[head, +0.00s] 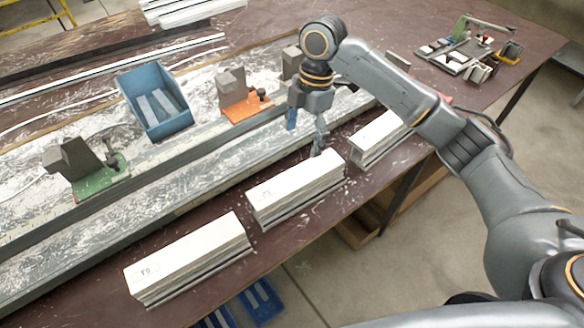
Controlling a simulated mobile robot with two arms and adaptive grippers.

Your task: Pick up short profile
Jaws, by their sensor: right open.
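Three white profile blocks lie along the front of the bench: one at the left marked with a small label (185,262), one in the middle (297,186), and one at the right (377,137), partly hidden behind my arm. I cannot tell by size alone which one is the short profile. My right gripper (306,133) points down with its fingers apart and nothing seen between them. My left gripper is out of view.
A blue bin (153,101) with pale strips stands on the dusty rail bed. A green clamp (98,180) and an orange clamp (246,106) sit along the long metal rail (150,190). A tray of small parts (463,54) is at the far right. White profiles (190,10) lie at the back.

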